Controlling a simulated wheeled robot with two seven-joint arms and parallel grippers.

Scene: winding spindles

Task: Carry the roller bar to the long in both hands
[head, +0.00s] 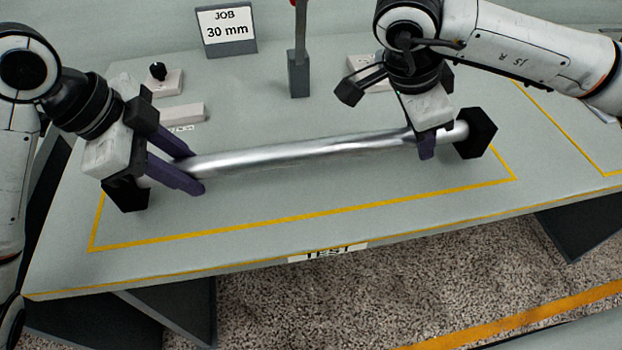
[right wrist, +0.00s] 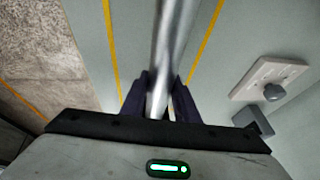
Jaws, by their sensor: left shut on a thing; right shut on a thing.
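The roller bar (head: 300,154) is a long shiny silver rod lying across the picture in the head view, its right end a little higher in the picture. A black angular block shows at its right end (head: 476,133) and another at its left end (head: 126,194). My left gripper (head: 190,172) is shut on the bar near its left end, purple fingers around it. My right gripper (head: 426,142) is shut on the bar near its right end. In the right wrist view the bar (right wrist: 174,45) runs between both fingers (right wrist: 160,100). I cannot tell its height above the table.
The bar is over a yellow-outlined area (head: 300,217) on the grey-green table, whose front edge carries a "TEST" label (head: 328,252). Behind stand a "JOB 30 mm" sign (head: 227,30), a post with a red top (head: 299,72) and a small box with a black knob (head: 160,80).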

